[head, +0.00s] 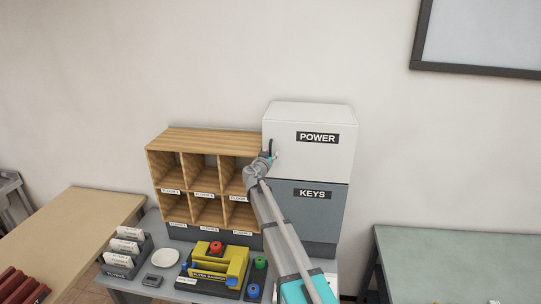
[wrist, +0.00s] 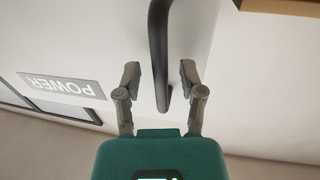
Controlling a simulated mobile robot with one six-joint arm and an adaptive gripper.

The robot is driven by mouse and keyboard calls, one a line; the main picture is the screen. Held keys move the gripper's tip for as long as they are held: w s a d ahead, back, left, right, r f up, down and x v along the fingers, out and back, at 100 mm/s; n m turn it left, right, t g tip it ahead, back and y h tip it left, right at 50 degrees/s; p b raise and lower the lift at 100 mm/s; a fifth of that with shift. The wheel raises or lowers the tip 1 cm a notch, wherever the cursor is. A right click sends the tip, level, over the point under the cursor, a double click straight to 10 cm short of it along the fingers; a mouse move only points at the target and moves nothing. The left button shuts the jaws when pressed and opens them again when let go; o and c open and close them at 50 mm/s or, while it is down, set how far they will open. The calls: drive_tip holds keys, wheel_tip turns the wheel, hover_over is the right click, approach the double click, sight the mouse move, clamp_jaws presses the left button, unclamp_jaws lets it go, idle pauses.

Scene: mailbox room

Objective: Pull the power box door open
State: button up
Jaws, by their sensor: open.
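The white power box (head: 330,162) stands on top of the grey keys box (head: 318,214), and its door looks closed. A POWER label shows on it in the head view, and upside down in the wrist view (wrist: 62,86). Its dark curved handle (wrist: 158,50) is at the door's left side in the head view (head: 270,147). My gripper (wrist: 160,75) is open, with one finger on each side of the handle's end in the wrist view. A gap shows between the handle and each finger. In the head view my gripper (head: 270,158) is at the handle, partly hidden by my arm.
A wooden pigeonhole shelf (head: 205,140) stands directly left of the boxes. On the table below are a yellow device (head: 222,268), a white plate (head: 165,257) and a card tray (head: 126,254). A green table (head: 455,255) is at the right.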

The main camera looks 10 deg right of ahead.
clamp_jaws()
idle(0.3)
